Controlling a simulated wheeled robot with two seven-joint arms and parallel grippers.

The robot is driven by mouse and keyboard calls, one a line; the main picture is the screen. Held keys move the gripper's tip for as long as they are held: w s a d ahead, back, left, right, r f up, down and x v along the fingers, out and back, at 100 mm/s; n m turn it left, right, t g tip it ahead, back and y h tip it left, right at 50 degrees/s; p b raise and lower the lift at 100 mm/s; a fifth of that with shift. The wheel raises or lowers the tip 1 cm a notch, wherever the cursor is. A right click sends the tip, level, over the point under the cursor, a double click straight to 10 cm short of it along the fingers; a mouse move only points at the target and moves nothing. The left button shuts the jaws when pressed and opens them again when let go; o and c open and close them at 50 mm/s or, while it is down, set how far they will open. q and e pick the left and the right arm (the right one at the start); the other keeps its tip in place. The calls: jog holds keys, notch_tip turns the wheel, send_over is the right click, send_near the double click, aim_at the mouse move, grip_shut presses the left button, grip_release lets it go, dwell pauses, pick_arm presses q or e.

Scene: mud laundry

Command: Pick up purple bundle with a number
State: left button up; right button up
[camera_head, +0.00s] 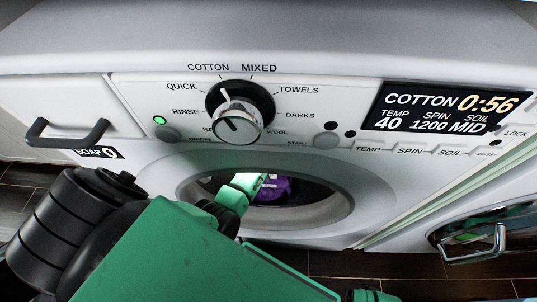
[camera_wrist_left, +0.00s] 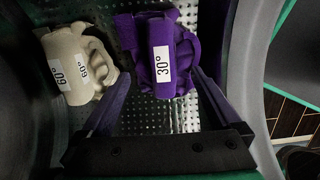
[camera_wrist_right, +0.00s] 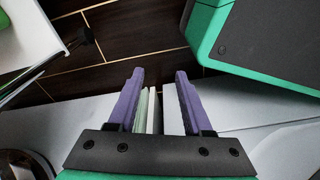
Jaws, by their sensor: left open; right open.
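The purple bundle (camera_wrist_left: 186,47) lies in the washer drum, with a white tag reading 30° facing the left wrist camera. In the head view a bit of the purple bundle (camera_head: 272,190) shows through the round door opening, partly hidden by my left arm. My left gripper (camera_wrist_left: 160,73) is open and empty inside the drum, its fingers pointing toward the bundle, one on each side of its near end. I cannot tell whether they touch it. My right gripper (camera_wrist_right: 160,72) is open and empty, outside the drum above the floor.
A cream bundle (camera_wrist_left: 88,50) tagged 60° lies just left of the purple one on the perforated drum wall. The round door rim (camera_head: 335,210) surrounds my left arm. A second machine with a handled door (camera_head: 480,243) stands at the right.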

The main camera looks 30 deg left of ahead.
aim_at(275, 190)
pick_arm(q)
jog(key=shift+s+d+f, duration=0.1)
jog(key=shift+d+f, duration=0.1)
jog(key=shift+f, duration=0.3)
jog(key=shift+d+f, duration=0.15)
jog(key=shift+f, duration=0.3)
jog(key=shift+s+a+f+b, duration=0.25)
jog(key=shift+s+f+b, duration=0.1)
jog(key=shift+f+b, duration=0.3)
jog(key=f, duration=0.1)
jog(key=f+b, duration=0.1)
jog(key=f, duration=0.1)
jog(key=f+b, duration=0.1)
jog(key=shift+w+d+f, duration=0.25)
jog(key=shift+w+f, duration=0.05)
jog(key=shift+f, duration=0.1)
pick_arm(e)
jog(key=w+a+r, duration=0.2)
jog(key=w+r, duration=0.2)
jog(key=r, duration=0.5)
jog(key=shift+a, duration=0.25)
jog(key=shift+r, duration=0.1)
pick_arm(q)
jog(key=shift+w+f, duration=0.1)
jog(key=shift+f, duration=0.15)
grip_shut()
